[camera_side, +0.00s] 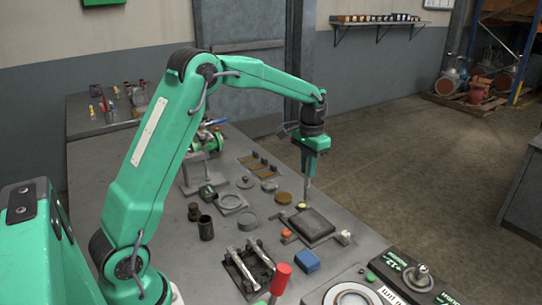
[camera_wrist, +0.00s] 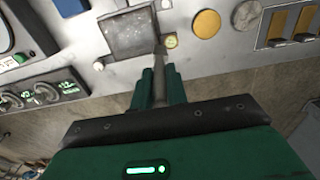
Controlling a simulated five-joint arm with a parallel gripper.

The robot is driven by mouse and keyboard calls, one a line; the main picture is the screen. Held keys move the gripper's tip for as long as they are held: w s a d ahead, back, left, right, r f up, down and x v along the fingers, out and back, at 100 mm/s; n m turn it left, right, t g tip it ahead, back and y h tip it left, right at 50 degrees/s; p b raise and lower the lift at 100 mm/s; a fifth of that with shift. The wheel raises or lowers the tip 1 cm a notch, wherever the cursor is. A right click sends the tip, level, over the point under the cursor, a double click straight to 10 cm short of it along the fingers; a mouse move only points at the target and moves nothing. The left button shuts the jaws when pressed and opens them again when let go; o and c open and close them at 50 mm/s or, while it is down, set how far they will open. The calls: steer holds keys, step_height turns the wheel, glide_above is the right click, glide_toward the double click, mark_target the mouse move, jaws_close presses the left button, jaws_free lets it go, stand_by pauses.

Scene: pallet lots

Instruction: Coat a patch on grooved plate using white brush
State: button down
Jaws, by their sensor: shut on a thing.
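My gripper (camera_side: 308,178) points down above the bench, at the back edge of a dark square plate. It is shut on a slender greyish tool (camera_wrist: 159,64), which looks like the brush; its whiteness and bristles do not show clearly. The dark plate (camera_side: 310,222) lies in a grey frame, and its grooves are too small to tell. The plate also shows in the wrist view (camera_wrist: 130,35). The tool's lower end is beside the plate's corner, close to a small yellow-topped round pot (camera_wrist: 171,41). I cannot tell whether the tip touches anything.
An orange-red round piece (camera_side: 286,233) and a blue block (camera_side: 306,261) lie near the plate. A brown disc (camera_wrist: 206,24) lies beyond the yellow pot. Metal tools (camera_side: 245,262), rings and a dark cup (camera_side: 206,228) crowd the left. The bench edge is close on the right.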

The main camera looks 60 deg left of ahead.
steer(key=shift+r, duration=2.45)
steer(key=s, duration=0.4)
steer(key=shift+s, duration=0.4)
steer(key=shift+f, duration=0.1)
